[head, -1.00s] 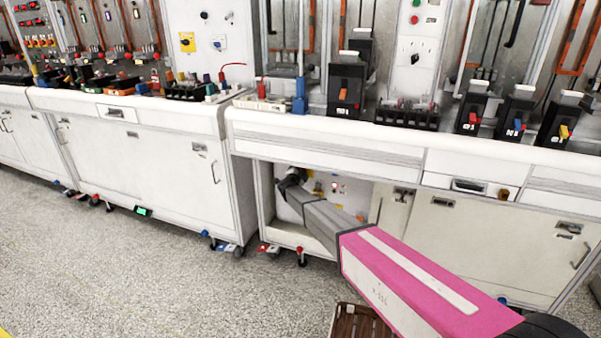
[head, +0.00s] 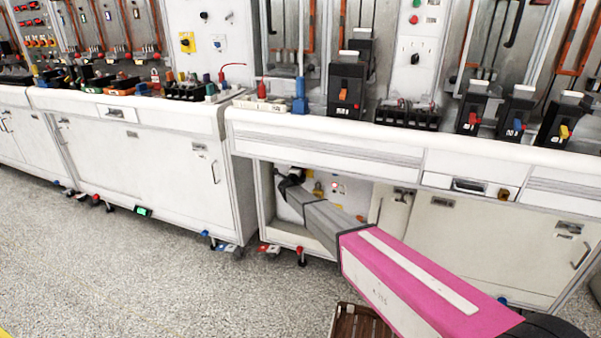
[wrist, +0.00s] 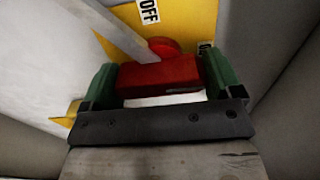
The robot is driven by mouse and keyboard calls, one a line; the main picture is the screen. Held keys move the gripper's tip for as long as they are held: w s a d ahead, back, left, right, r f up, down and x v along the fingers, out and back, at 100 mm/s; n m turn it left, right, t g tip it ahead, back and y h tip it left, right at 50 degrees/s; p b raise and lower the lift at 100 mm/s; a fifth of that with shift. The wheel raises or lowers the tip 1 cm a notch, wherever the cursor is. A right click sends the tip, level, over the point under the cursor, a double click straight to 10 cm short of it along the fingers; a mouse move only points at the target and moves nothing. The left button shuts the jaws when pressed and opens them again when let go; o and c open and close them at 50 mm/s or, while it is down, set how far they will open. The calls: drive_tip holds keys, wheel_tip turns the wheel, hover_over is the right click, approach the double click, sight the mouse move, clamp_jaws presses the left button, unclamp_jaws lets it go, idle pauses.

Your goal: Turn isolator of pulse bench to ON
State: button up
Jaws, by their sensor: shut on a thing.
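The isolator shows in the wrist view as a red handle (wrist: 160,77) in front of a yellow plate (wrist: 115,38). My gripper (wrist: 158,80) has a green finger on each side of the red handle and is shut on it. A label reading OFF (wrist: 149,11) is above the handle, and a second label (wrist: 205,47) is mostly hidden to its right. A round red part sits just behind the handle. In the head view my gripper (head: 288,182) is small and dark inside the open bay under the bench, and the handle in it cannot be made out.
The bay is bounded by the bench top (head: 330,130) above and a cabinet door (head: 393,210) to the right. A yellow fitting (head: 318,189) and a small red button show on the bay's back panel. A brown crate (head: 352,322) stands on the floor near my arm.

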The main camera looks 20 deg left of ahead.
idle(0.3)
drive_tip(key=o, duration=0.7)
drive_tip(key=shift+o, duration=0.2)
drive_tip(key=shift+s, duration=0.1)
drive_tip(key=s, duration=1)
drive_tip(key=shift+s+a, duration=0.35)
drive_tip(key=shift+a, duration=0.05)
